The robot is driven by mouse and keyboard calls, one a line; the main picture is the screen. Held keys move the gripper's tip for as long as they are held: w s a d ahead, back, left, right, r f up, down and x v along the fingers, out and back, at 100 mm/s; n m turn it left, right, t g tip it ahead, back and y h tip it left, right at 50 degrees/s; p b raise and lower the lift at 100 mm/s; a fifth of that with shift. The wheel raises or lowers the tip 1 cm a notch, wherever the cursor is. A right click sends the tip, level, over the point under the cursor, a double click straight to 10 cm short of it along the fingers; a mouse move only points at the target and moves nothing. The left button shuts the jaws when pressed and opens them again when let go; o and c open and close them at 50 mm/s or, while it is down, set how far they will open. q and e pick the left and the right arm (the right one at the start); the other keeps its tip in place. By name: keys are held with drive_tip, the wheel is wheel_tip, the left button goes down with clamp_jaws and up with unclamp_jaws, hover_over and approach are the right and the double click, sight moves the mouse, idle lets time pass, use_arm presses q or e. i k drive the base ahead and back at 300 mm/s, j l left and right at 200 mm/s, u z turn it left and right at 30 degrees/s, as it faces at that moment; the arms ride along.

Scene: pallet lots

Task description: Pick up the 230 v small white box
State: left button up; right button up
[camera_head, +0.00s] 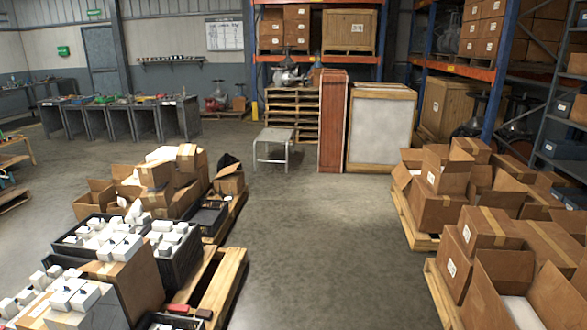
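Several small white boxes (88,296) sit at the lower left on the near pallet lot, on and around a cardboard carton (138,285). More white boxes (121,248) fill a black crate (187,256) just behind. The print on them is too small to read, so I cannot tell which one is marked 230 v. Neither of my grippers shows in the head view.
Wooden pallets (222,290) carry the left lot. Open cartons (439,175) stack on pallets at the right. The concrete aisle (320,250) between them is clear. A small metal table (272,138), stacked pallets (292,108) and crates stand at the back.

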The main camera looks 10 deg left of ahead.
sight(164, 249)
drive_tip(key=i, duration=2.35)
